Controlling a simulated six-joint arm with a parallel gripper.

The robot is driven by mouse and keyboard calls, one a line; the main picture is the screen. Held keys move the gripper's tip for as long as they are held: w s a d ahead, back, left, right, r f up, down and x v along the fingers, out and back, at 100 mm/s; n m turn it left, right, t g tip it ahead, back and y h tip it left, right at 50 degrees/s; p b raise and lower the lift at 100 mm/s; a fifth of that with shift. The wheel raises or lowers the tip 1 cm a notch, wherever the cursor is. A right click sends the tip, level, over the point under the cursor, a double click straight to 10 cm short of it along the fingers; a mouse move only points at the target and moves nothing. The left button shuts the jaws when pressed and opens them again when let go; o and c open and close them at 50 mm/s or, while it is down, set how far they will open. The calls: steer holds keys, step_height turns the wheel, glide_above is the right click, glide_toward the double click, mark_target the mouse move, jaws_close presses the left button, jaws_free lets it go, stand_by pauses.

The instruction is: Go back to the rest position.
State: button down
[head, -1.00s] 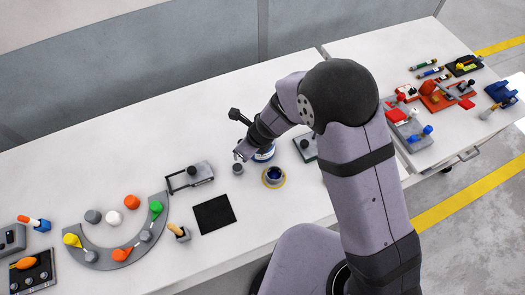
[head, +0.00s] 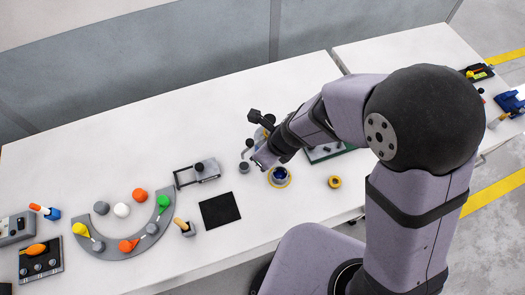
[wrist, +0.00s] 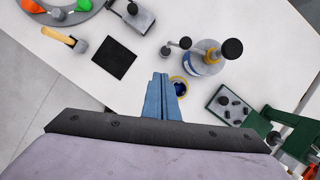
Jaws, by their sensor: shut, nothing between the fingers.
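My gripper (head: 262,160) is shut and empty, above the middle of the white table in the head view. In the wrist view its two blue fingers (wrist: 162,96) lie together with nothing between them. A blue cup-like piece with a yellow ring round its base (head: 279,177) stands close by. It also shows in the wrist view (wrist: 180,88), partly behind the fingertips. A small yellow ring with a dark centre (head: 334,182) lies to its right. A bottle-like container with a blue label (wrist: 205,60) stands beyond the fingers, mostly hidden by my arm in the head view.
A green-edged board with dark pegs (wrist: 231,105) lies right of the fingers. A black square mat (head: 220,210), a metal bracket (head: 197,174) and a grey arc with coloured knobs (head: 133,240) lie to the left. My arm hides much of the right table.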

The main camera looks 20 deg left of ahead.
stand_by(0.6)
steer(key=s+d+n+g+h, duration=0.2)
steer(key=s+d+n, duration=0.35)
steer(key=n, duration=0.75)
steer(key=s+d+n+g+h, duration=0.2)
steer(key=s+d+n, duration=0.35)
steer(key=n, duration=0.65)
steer(key=w+d+m+t+b, duration=0.1)
steer(key=w+d+b, duration=0.2)
steer(key=d, duration=0.7)
steer(key=w+d+m+t+b, duration=0.1)
steer(key=w+d, duration=0.4)
steer(key=d, duration=0.5)
steer(key=shift+w+d+r+m+t+b, duration=0.2)
steer(key=shift+w+r+m+t+b, duration=0.25)
steer(key=shift+m+b, duration=0.55)
